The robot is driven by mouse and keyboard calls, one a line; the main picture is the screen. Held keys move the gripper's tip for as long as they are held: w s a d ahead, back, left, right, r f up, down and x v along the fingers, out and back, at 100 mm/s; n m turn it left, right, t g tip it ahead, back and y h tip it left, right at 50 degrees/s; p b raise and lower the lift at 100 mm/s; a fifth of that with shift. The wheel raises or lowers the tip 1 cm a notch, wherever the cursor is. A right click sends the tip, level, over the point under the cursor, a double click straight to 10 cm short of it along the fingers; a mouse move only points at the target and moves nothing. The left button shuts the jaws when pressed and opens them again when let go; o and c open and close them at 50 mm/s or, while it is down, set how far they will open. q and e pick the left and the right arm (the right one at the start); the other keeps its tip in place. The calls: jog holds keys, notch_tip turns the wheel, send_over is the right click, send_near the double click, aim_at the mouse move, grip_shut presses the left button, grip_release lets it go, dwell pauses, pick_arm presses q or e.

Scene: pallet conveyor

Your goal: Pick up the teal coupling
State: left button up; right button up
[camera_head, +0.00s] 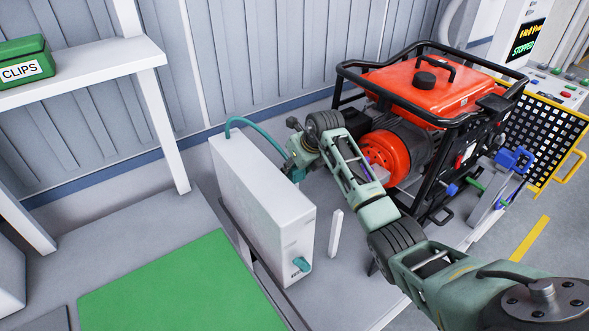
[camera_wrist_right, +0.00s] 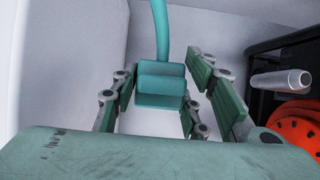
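The teal coupling (camera_wrist_right: 160,85) is a blocky piece at the end of a teal hose (camera_wrist_right: 161,28) in the right wrist view. My right gripper (camera_wrist_right: 161,100) has its fingers spread, one pair on each side of the coupling; small gaps seem to show, but contact is hard to judge. In the head view the hose (camera_head: 258,130) arcs from the top of a white box to my right gripper (camera_head: 294,172), which hides most of the coupling. My left gripper is not in view.
The white box (camera_head: 262,190) stands close left of my right gripper. A red generator (camera_head: 430,90) in a black frame is to the right; a silver stub (camera_wrist_right: 283,81) juts from its side. A shelf holds a green CLIPS box (camera_head: 24,60). A green mat (camera_head: 180,290) lies front left.

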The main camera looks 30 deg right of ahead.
jog(key=c, duration=0.7)
jog(key=shift+d+r, duration=0.1)
jog(key=shift+r, duration=0.45)
jog(key=r+b, duration=0.1)
jog(key=d+r+b, duration=0.1)
jog(key=r, duration=0.1)
jog(key=shift+d+r, duration=0.1)
jog(key=shift+r, duration=0.1)
jog(key=d+r+p, duration=0.1)
jog(key=d+r, duration=0.2)
jog(key=r, duration=0.1)
jog(key=s+d+r+p, duration=0.1)
jog(key=d+r, duration=0.2)
jog(key=r, duration=0.2)
jog(key=s+d+r+p, duration=0.1)
jog(key=d+r+p, duration=0.1)
jog(key=d+r, duration=0.2)
jog(key=shift+d+r, duration=0.1)
jog(key=shift+r, duration=0.4)
jog(key=shift+w, duration=0.1)
